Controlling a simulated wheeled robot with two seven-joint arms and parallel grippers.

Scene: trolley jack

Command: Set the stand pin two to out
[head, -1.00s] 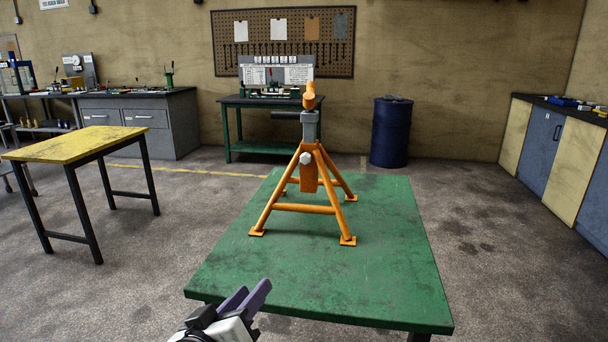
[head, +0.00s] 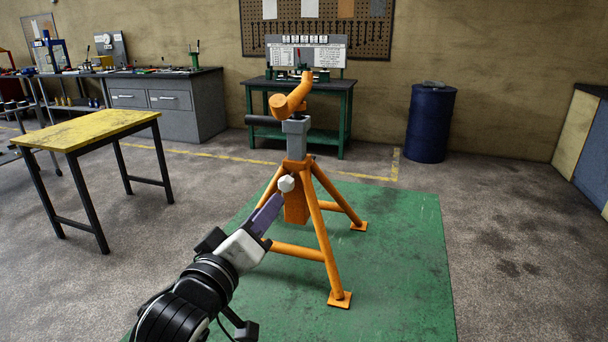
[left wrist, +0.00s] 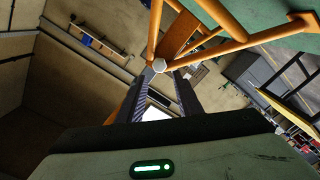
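A white hexagonal pin head (head: 286,183) sticks out of the stand's front, just below the post. It also shows in the left wrist view (left wrist: 159,65). My left gripper (head: 272,207) reaches up toward it from the lower left. In the left wrist view its two fingers (left wrist: 161,85) are apart, with the pin head just beyond and between the tips. I cannot tell whether they touch it. My right gripper is out of view.
A dark bar (head: 262,120) juts left from the post's top, under the orange saddle arm (head: 292,100). A yellow-topped table (head: 85,130) stands to the left. A blue drum (head: 430,122) and a green bench (head: 325,90) stand behind.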

